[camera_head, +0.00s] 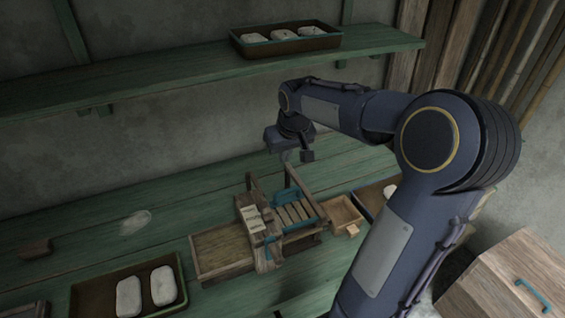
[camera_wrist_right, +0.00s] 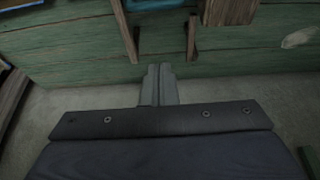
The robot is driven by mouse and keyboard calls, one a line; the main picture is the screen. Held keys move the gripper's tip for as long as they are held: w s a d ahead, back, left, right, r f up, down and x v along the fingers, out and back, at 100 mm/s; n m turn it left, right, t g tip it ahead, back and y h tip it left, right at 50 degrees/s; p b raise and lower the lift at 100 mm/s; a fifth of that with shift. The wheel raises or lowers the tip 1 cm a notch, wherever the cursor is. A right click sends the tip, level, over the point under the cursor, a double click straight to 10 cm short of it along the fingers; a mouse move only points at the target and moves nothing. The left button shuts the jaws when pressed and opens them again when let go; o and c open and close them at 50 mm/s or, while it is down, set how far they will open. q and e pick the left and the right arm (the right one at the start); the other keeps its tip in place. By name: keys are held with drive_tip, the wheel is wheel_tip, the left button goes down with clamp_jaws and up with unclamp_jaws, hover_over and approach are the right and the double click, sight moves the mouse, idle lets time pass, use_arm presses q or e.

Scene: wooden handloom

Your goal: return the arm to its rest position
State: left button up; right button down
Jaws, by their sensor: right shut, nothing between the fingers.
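My right arm comes in from the right in the head view and bends over the green table. Its gripper (camera_head: 287,156) hangs small above the back of the wooden handloom (camera_head: 268,222), apart from it. In the right wrist view the gripper's fingers (camera_wrist_right: 159,72) lie together with nothing between them. Beyond them are the green table edge and two upright wooden posts (camera_wrist_right: 191,38). The loom has blue parts and a wooden tray on its left side. My left gripper is not in view.
A green shelf (camera_head: 150,83) with a tray of white pieces (camera_head: 285,45) runs along the back wall above the table. A brown tray (camera_head: 90,303) with two white pieces stands at front left. A small wooden box (camera_head: 345,229) is right of the loom. A wooden chest (camera_head: 510,270) is at lower right.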

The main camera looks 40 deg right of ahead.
drive_tip(key=shift+s+a+r, duration=0.1)
drive_tip(key=shift+s+r, duration=0.1)
drive_tip(key=shift+r, duration=0.2)
